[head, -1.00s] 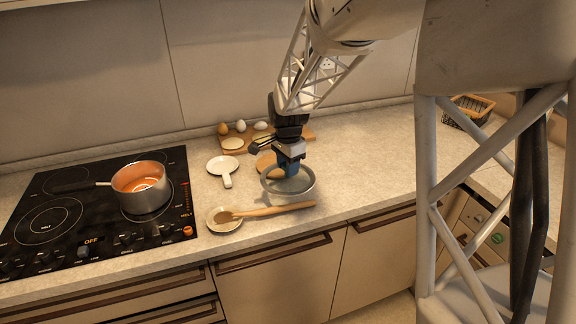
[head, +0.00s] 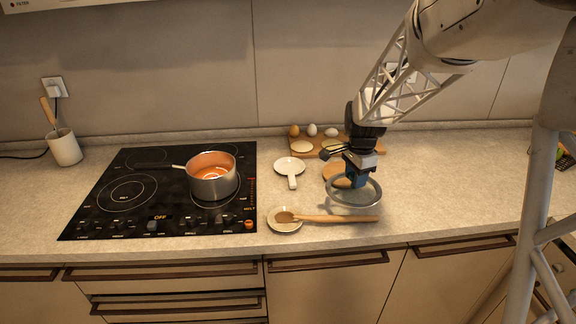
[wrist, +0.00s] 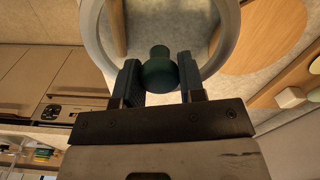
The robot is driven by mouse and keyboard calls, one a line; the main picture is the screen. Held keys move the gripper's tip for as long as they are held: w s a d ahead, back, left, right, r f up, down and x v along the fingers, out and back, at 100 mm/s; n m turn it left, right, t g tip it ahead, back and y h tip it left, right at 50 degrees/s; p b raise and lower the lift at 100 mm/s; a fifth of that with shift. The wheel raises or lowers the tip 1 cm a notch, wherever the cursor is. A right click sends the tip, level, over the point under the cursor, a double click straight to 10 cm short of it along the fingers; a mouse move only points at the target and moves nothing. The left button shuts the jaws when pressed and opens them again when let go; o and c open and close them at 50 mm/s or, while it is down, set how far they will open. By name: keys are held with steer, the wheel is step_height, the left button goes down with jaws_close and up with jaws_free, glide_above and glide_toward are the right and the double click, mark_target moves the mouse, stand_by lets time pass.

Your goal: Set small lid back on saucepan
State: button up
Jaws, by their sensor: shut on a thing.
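The saucepan (head: 212,182) stands uncovered on the black cooktop in the head view, with an orange inside and its handle pointing left. The small lid (head: 373,201) is round and see-through with a grey rim. It is over the counter right of the cooktop, well apart from the saucepan. My gripper (head: 356,181) is above the lid. In the wrist view my gripper (wrist: 159,80) is shut on the lid's dark teal knob (wrist: 159,72), and the lid's rim (wrist: 226,40) curves around it. I cannot tell whether the lid touches the counter.
A wooden spoon (head: 340,218) rests on a small dish (head: 285,225) in front of the lid. A white handled dish (head: 289,166) lies between cooktop and lid. A board (head: 370,148) with eggs is behind. A utensil pot (head: 65,149) stands far left.

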steer(key=w+a+r+n, duration=0.1)
steer(key=w+a+r, duration=0.2)
steer(key=a, duration=1.1)
steer(key=w+a+r+n, duration=0.1)
steer(key=w+a+r, duration=0.2)
steer(key=a, duration=1.1)
steer(key=w+a+r+n, duration=0.1)
steer(key=w+a+r, duration=0.2)
steer(key=w+a, duration=0.5)
steer(key=a, duration=0.6)
steer(key=shift+a+n, duration=0.4)
steer(key=shift+w, duration=0.1)
steer(key=shift+f, duration=0.2)
steer(key=shift+f, duration=2.1)
steer(key=shift+f, duration=1.2)
steer(key=o, duration=1.1)
